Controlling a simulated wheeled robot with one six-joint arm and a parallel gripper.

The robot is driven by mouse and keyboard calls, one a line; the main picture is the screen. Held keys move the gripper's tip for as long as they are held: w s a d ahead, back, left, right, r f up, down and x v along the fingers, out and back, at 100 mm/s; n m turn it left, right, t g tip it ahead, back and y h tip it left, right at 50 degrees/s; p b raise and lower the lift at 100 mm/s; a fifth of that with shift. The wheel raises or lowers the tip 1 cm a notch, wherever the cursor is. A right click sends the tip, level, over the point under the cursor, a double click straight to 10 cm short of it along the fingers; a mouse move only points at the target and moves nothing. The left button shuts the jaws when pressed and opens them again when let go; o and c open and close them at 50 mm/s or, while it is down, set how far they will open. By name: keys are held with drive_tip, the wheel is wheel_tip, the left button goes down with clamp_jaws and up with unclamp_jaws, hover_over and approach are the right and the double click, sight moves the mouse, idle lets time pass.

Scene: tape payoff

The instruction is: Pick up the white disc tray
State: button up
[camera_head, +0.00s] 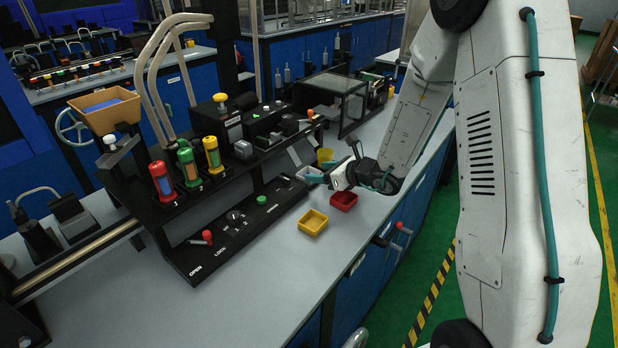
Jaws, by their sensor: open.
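The white disc tray (306,171) appears as a small pale tray on the grey bench top, at the right end of the black panel. It is partly hidden by my gripper (320,177), which reaches in from the right with its fingertips at or over the tray's near side. My gripper is open, and nothing shows held in it. I cannot tell whether the fingers touch the tray or are around its rim.
A red tray (343,201) lies just below my gripper, and a yellow tray (313,222) is nearer. A yellow cup (325,156) stands behind. The black control panel (235,228) with levers and coloured cylinders is on the left. Bare bench lies in front.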

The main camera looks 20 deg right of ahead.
sight(306, 169)
drive_tip(key=x, duration=0.6)
drive_tip(key=shift+w+a+r, duration=0.1)
drive_tip(key=shift+r, duration=0.1)
drive_tip(key=c, duration=0.6)
drive_tip(key=shift+r, duration=0.1)
